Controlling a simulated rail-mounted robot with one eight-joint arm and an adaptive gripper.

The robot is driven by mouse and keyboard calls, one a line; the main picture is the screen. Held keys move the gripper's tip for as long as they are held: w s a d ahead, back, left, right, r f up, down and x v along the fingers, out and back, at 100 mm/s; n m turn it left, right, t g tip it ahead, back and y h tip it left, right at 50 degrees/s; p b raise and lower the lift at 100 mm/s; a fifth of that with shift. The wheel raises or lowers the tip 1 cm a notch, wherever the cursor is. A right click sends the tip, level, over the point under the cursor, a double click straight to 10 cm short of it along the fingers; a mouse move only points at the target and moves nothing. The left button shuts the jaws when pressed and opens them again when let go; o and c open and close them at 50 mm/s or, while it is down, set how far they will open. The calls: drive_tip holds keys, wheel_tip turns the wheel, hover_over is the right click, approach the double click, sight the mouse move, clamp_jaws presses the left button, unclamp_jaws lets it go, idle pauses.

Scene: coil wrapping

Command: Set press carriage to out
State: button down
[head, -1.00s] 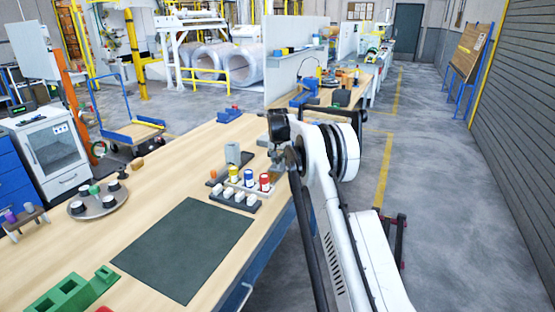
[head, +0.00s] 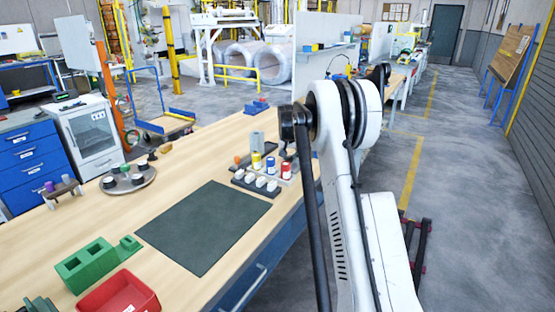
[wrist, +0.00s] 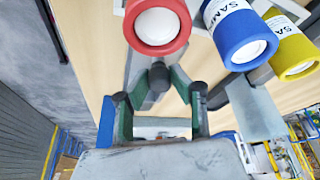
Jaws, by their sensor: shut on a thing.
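In the wrist view my gripper (wrist: 159,88) has its green fingers drawn together on a small dark rounded knob (wrist: 158,74). What the knob belongs to is mostly hidden, so I cannot tell for certain that it is the press carriage. Red (wrist: 158,24), blue (wrist: 238,32) and yellow (wrist: 290,48) sample jars are close beyond the fingers. In the head view the gripper is mostly hidden behind my arm, near the red jar (head: 286,170) and the upright grey block (head: 257,141). The carriage's position is unclear.
A dark green mat (head: 204,228) covers the wooden bench (head: 110,240). A round tray (head: 129,180), green blocks (head: 86,264) and a red bin (head: 118,294) are at left and front.

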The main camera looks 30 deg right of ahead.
drive_tip(key=shift+a+f, duration=0.1)
drive_tip(key=shift+a, duration=0.1)
drive_tip(key=c, duration=1.5)
unclamp_jaws()
drive_tip(key=shift+c, duration=0.2)
drive_tip(key=shift+s, duration=0.1)
drive_tip(key=v, duration=1.2)
